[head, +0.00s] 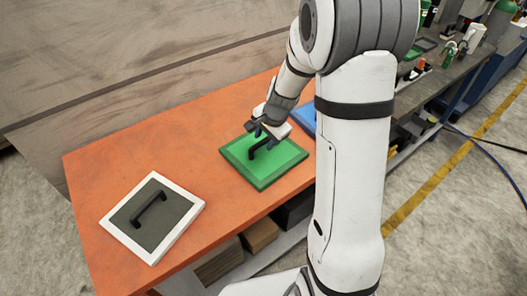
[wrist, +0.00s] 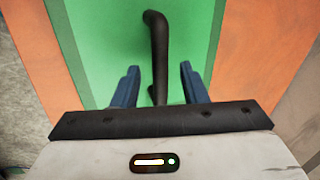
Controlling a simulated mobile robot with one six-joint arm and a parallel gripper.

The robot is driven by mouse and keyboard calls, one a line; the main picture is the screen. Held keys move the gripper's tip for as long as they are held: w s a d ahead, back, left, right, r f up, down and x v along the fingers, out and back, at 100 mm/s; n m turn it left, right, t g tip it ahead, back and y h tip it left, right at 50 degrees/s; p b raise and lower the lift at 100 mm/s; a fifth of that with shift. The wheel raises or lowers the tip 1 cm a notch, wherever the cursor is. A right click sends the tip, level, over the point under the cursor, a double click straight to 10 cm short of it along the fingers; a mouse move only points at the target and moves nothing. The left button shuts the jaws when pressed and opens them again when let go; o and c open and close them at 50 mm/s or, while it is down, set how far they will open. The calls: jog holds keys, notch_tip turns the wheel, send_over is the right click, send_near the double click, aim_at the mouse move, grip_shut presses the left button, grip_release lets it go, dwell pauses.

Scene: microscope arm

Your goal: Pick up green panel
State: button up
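The green panel (head: 275,168) lies flat on the orange table, with a black bar handle (head: 264,147) on top. My gripper (head: 262,133) is over the panel at its handle. In the wrist view, the green panel (wrist: 108,45) fills the middle. Its black handle (wrist: 157,48) runs upright in the picture, and its lower end lies between the two blue fingers of my gripper (wrist: 158,85). The fingers are apart, with a gap on each side of the handle. My gripper is open and holds nothing.
A grey panel with a white frame (head: 183,237) and black handle lies on the orange table (head: 105,165) at left. A blue panel (head: 300,117) lies behind the green one, partly hidden by my arm. A bench with bottles and tools stands at the upper right.

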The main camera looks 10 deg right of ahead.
aim_at(263, 148)
jog(key=shift+x, duration=1.35)
jog(key=shift+c, duration=0.5)
grip_shut()
